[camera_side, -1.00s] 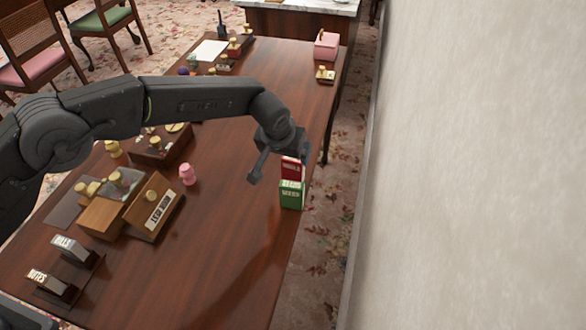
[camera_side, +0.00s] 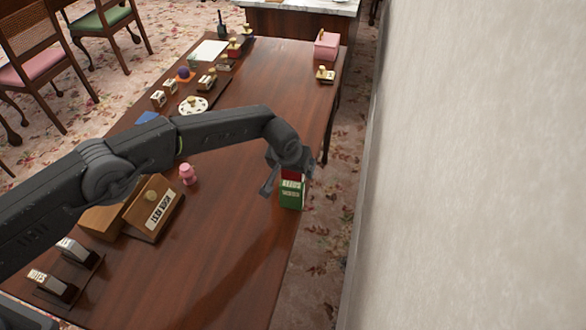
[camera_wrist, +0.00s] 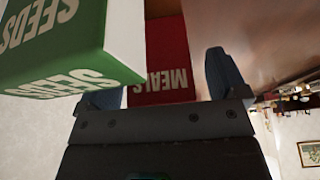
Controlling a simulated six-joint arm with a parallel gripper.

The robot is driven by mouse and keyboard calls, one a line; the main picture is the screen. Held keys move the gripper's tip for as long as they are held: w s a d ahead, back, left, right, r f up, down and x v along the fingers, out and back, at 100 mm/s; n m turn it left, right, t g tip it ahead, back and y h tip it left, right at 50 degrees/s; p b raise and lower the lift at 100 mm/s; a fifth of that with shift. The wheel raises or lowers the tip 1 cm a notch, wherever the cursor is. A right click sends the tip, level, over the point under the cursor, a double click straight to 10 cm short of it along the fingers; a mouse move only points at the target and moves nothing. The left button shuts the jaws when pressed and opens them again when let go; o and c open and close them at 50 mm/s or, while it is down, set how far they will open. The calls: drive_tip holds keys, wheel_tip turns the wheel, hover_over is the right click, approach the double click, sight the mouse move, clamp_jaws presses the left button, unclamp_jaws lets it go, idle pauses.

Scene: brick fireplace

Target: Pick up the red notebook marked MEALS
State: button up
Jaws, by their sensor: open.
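The red notebook marked MEALS (camera_wrist: 160,62) lies between the two blue-grey fingers of my gripper (camera_wrist: 163,84) in the wrist view, its lettering upside down. In the side view only a small red part of the notebook (camera_side: 292,174) shows, just behind the green SEEDS box (camera_side: 291,197); the rest is hidden by my gripper and the box. My gripper (camera_side: 287,183) is open, with its fingers around the notebook on either side. Whether they touch it I cannot tell. The SEEDS box (camera_wrist: 62,48) covers part of the left finger in the wrist view.
The SEEDS box stands close beside the notebook, near the table's right edge. A pink figure (camera_side: 187,174) and a wooden stand (camera_side: 152,208) are to the left. The wooden table (camera_side: 225,250) is clear in the front middle. A pale wall (camera_side: 480,170) rises at right.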

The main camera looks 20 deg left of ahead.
drive_tip(key=c, duration=1)
drive_tip(key=shift+r, duration=0.1)
